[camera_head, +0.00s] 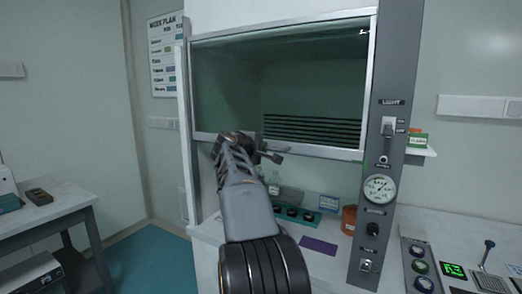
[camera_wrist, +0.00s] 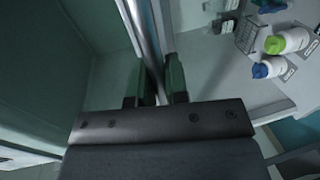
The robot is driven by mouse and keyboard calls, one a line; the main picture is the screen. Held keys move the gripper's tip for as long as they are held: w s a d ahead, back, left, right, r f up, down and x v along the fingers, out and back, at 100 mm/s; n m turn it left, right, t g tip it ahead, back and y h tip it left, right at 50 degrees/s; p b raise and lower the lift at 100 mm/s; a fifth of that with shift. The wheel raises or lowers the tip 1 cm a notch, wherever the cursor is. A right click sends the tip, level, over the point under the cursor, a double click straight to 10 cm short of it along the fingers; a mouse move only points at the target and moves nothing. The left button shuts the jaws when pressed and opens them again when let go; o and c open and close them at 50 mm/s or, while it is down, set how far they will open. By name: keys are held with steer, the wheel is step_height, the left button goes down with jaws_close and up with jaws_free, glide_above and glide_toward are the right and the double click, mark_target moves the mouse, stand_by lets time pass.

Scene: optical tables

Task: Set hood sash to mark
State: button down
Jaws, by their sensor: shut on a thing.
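The hood sash (camera_head: 312,91) is a glass pane in a light metal frame and stands partly raised, with a gap below it above the hood's work surface. Its bottom rail (camera_head: 325,152) spans the hood opening. My gripper (camera_head: 262,149) is at the left-middle part of this rail, partly hidden behind my arm. In the wrist view my gripper (camera_wrist: 160,75) has its two green-padded fingers on either side of the metal rail (camera_wrist: 143,35) and is shut on it. A small green mark seems to show on the frame beside the right end of the rail, too small to be sure.
A grey side panel (camera_head: 378,225) carries a light switch, a round gauge (camera_head: 380,188) and knobs. Under the sash are bottles, an orange-brown jar (camera_head: 349,220) and a purple mat (camera_head: 318,245). A console (camera_head: 455,270) stands right, a side table (camera_head: 60,205) left.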

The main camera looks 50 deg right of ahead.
steer(key=shift+r, duration=0.1)
steer(key=c, duration=1.4)
jaws_free()
steer(key=shift+a, duration=0.15)
steer(key=b+v, duration=0.2)
steer(key=v, duration=1.1)
steer(key=shift+s+a, duration=0.1)
steer(key=shift+a, duration=0.2)
